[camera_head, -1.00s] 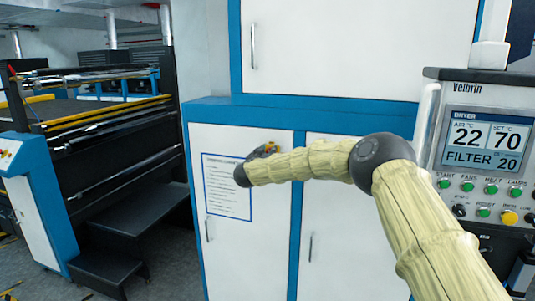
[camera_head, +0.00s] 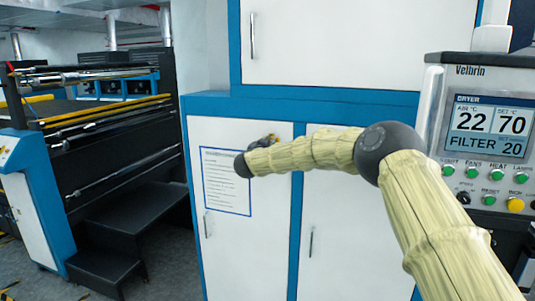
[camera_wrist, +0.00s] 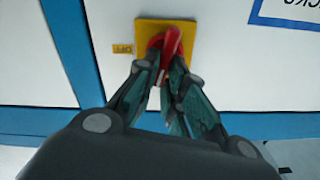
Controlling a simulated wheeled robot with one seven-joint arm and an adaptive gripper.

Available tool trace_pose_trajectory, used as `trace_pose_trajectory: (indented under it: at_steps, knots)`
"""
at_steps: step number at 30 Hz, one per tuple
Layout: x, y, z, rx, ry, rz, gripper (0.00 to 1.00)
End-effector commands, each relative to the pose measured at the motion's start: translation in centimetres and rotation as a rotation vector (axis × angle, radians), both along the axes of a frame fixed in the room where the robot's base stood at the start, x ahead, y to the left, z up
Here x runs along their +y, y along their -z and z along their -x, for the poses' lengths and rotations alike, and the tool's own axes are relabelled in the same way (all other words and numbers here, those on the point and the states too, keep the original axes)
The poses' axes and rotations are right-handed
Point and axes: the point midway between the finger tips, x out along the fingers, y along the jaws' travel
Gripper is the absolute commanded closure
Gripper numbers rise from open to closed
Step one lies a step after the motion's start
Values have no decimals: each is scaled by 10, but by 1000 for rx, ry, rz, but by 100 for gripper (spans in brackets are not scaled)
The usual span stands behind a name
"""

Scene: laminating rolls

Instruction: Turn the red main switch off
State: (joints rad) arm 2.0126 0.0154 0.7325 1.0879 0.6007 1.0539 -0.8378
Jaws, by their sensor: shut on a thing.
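The red main switch (camera_wrist: 171,42) sits on a square yellow plate (camera_wrist: 191,35) on a white cabinet door. In the wrist view a small yellow label (camera_wrist: 122,49), apparently reading OFF, is left of the plate. My gripper (camera_wrist: 168,76) is shut on the red handle, its fingers covering the lower part. The sheet's lettering looks upside down there.
A blue-framed notice sheet (camera_head: 227,182) is on the same door. A control panel (camera_head: 489,135) with a screen and buttons stands at right. A roller machine (camera_head: 110,150) with black steps (camera_head: 130,235) is at left, with floor between.

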Motion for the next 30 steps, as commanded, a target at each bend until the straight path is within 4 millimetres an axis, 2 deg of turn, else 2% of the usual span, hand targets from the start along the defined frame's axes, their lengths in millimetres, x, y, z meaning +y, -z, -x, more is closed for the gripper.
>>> trace_pose_trajectory:
  at_steps: [1, 30]
  knots:
    - [-1, 8, 0, -14, 1, -36, 100]
    - [-13, 20, 4, -288, 2, -892, 100]
